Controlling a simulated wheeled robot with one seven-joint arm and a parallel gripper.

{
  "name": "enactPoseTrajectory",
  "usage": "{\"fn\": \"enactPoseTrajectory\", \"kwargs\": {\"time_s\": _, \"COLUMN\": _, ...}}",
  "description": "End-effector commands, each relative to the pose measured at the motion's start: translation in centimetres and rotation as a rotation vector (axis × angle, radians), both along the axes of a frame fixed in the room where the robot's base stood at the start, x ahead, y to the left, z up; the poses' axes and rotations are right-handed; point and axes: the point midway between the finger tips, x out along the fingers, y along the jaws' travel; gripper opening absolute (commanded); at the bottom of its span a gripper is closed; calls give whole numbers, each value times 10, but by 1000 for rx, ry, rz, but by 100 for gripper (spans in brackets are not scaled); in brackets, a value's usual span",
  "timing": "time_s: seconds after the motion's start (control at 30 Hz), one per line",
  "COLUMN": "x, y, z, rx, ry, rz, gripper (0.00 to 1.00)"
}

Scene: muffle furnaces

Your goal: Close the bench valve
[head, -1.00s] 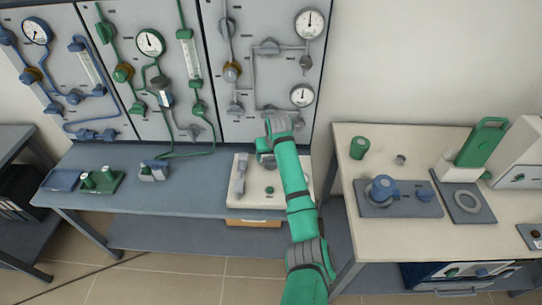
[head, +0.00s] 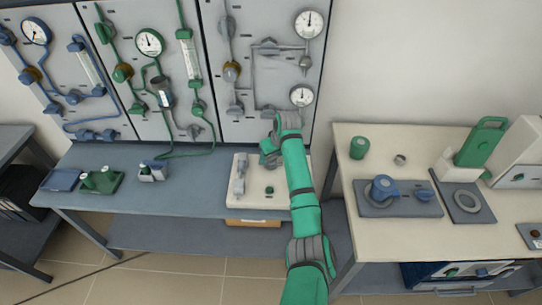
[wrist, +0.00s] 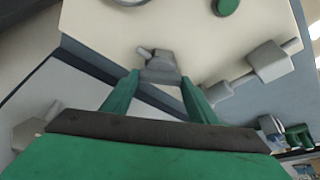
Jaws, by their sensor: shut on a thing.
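A cream board (head: 240,200) on the blue bench carries a grey pipe fitting (head: 240,172) at its left and a small green knob (head: 269,190). In the wrist view the grey fitting (wrist: 268,61) lies to the right and the knob (wrist: 226,5) at the top. My gripper (head: 270,152) is over the back of the board. In the wrist view its green fingers (wrist: 159,76) are shut on a small grey piece (wrist: 157,62) with a short stub. It looks like a valve handle. I cannot tell how it joins the board. My arm hides part of the board.
The panel (head: 265,100) with pipes and gauges stands close behind the bench. A green block (head: 103,181) and small grey-blue fittings lie on the bench's left. The cream table (head: 345,150) at right holds a blue-knobbed plate and other parts.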

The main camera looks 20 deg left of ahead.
Motion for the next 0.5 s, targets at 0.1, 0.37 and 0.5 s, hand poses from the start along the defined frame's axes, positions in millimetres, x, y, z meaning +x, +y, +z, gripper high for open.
{"fn": "enactPoseTrajectory", "kwargs": {"time_s": 0.1, "x": 1, "y": -1, "z": 1, "rx": 1, "ry": 1, "rz": 108, "gripper": 31}}
{"fn": "enactPoseTrajectory", "kwargs": {"time_s": 0.37, "x": 3, "y": -1, "z": 2, "rx": 2, "ry": 0, "rz": 355, "gripper": 31}}
{"fn": "enactPoseTrajectory", "kwargs": {"time_s": 0.5, "x": 4, "y": -1, "z": 2, "rx": 2, "ry": 1, "rz": 488, "gripper": 31}}
